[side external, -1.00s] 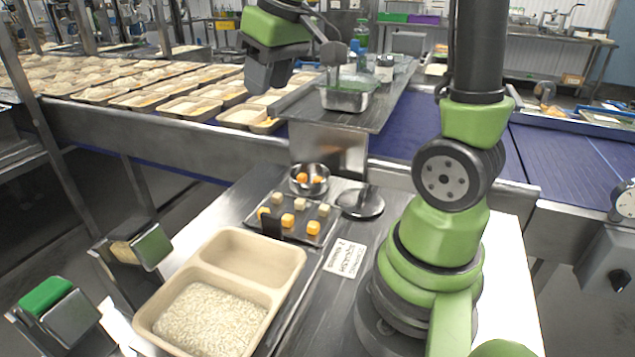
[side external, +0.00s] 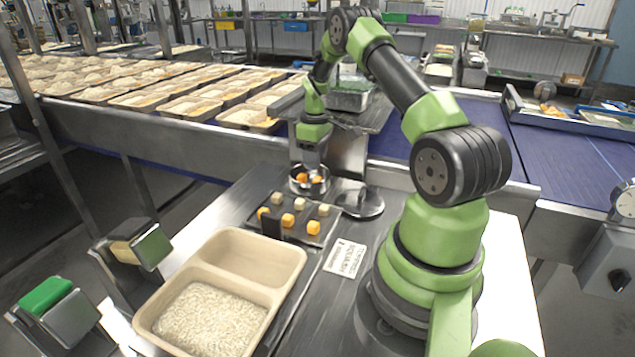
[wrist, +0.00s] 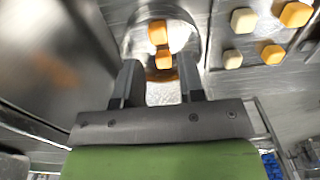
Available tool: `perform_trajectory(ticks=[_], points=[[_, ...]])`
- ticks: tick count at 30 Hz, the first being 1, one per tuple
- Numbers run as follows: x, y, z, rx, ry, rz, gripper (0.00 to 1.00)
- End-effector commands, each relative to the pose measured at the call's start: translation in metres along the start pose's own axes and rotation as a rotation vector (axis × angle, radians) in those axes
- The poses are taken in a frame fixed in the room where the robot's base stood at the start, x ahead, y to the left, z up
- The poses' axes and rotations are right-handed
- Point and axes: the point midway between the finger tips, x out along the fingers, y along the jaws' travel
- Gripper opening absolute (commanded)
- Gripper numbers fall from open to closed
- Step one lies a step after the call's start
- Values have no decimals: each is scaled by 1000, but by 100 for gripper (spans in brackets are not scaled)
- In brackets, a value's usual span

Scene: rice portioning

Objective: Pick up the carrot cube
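Two orange cubes, which look like carrot, lie in a small round metal bowl (side external: 295,187). In the wrist view the farther orange cube (wrist: 158,32) and the nearer orange cube (wrist: 164,60) touch or nearly touch inside the bowl (wrist: 128,42).
A dark tray (side external: 270,222) with several orange and pale cubes stands in front of the bowl. A round metal lid or dish (side external: 360,203) is to the right. A two-compartment tan tray (side external: 292,262) holds rice. A raised metal shelf (side external: 375,118) stands behind my gripper.

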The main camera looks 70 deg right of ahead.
Motion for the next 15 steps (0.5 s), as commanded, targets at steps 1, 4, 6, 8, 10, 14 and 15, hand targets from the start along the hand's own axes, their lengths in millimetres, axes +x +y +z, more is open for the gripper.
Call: perform_trajectory(ticks=[1, 4, 6, 8, 10, 14, 15], points=[[4, 0, 0, 0, 0, -1, 36], [12, 0, -1, 0, 0, -1, 36], [22, 0, -3, 0, -1, -1, 36], [32, 1, -4, -1, -1, -1, 36], [42, 1, -5, 0, -2, -2, 36], [55, 2, -5, 2, -1, 1, 36], [57, 2, -5, 2, 0, 1, 36]])
